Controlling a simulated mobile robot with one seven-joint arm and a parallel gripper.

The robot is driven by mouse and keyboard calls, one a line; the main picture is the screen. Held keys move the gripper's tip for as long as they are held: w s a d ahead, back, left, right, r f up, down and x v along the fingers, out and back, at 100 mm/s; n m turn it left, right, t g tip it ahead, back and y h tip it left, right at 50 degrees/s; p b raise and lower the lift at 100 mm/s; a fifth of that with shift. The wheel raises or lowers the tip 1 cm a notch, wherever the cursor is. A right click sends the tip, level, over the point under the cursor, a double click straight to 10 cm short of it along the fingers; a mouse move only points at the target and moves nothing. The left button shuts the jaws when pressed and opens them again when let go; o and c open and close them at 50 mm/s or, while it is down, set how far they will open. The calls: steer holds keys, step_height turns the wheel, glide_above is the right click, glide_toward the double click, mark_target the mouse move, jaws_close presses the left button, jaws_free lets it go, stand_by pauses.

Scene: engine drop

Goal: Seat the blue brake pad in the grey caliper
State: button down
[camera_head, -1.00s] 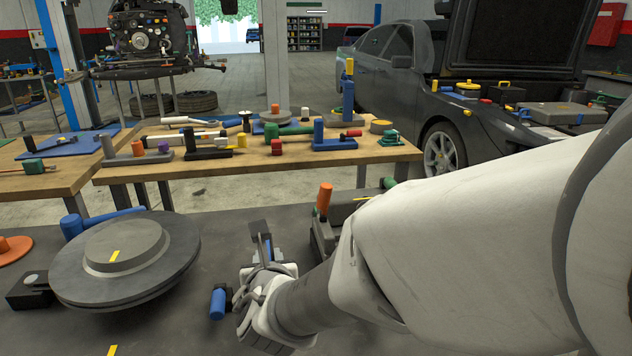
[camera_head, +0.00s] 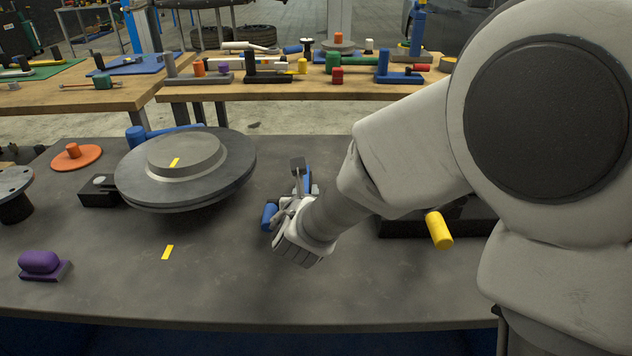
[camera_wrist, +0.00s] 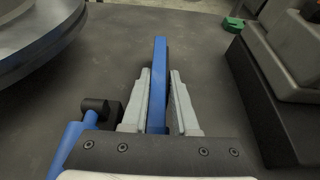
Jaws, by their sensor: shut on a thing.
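My gripper (camera_wrist: 158,100) is shut on a narrow blue piece (camera_wrist: 159,75), seemingly the brake pad, which stands on edge between the pale fingers and extends beyond their tips. In the head view my gripper (camera_head: 302,195) is over the grey bench, right of the large disc, and a bit of the blue piece (camera_head: 307,180) shows. A grey blocky body (camera_wrist: 292,45) on a black base stands to the right in the wrist view; I cannot tell whether it is the caliper. My arm hides most of that area in the head view.
A grey brake disc (camera_head: 215,185) lies to the left. A blue-handled tool (camera_head: 269,215) is close beside my gripper's left side. A yellow cylinder (camera_head: 439,230) shows below my arm. A purple piece (camera_head: 40,262) is at far left. The bench front is mostly clear.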

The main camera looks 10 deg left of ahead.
steer(key=shift+f, duration=0.1)
steer(key=c, duration=0.7)
jaws_free()
